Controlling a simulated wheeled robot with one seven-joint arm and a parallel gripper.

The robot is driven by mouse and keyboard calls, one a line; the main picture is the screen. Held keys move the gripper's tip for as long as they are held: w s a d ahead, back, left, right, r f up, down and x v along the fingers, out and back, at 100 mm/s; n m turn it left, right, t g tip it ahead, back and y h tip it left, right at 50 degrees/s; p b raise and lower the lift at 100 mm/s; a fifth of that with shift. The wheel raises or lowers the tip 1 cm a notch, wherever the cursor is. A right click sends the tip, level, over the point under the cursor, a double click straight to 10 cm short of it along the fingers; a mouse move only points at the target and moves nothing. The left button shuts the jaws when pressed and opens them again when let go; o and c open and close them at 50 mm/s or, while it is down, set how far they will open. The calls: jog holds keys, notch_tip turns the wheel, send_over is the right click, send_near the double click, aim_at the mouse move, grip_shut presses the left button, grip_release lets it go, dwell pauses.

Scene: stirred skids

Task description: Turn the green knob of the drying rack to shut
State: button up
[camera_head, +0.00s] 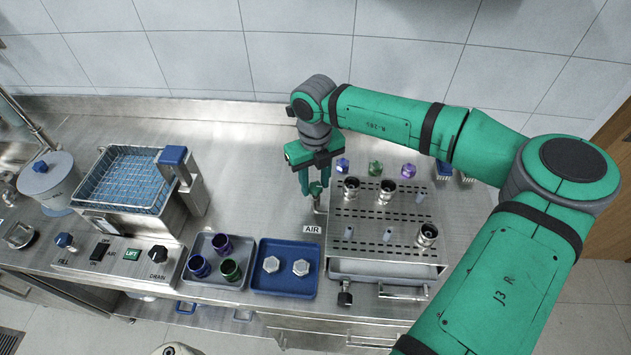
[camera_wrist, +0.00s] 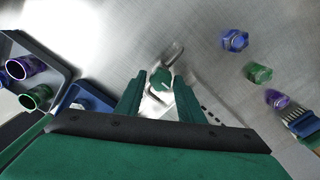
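The drying rack (camera_head: 385,255) is a perforated steel stand on the right part of the counter. At its left back corner, by the AIR label (camera_head: 312,229), is a small green knob (camera_head: 316,189) on a metal fitting. In the wrist view the green knob (camera_wrist: 162,79) shows between my fingertips, with a bent metal piece beside it. My gripper (camera_head: 315,181) points down over the knob with its green fingers apart. In the wrist view my gripper (camera_wrist: 160,87) has a finger on each side of the knob; I cannot tell whether either touches it.
Blue (camera_head: 342,166), green (camera_head: 376,169) and purple (camera_head: 408,170) caps stand behind the rack, with brushes at their right. Metal fittings stand on the rack. Left of it are a blue tray (camera_head: 285,288), a grey tray with cups, and a wash tank with a basket.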

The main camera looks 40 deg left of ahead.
jog(key=shift+d+r, duration=0.1)
notch_tip(320, 180, up, 11)
jog(key=shift+f, duration=0.2)
dwell(0.4)
dwell(0.5)
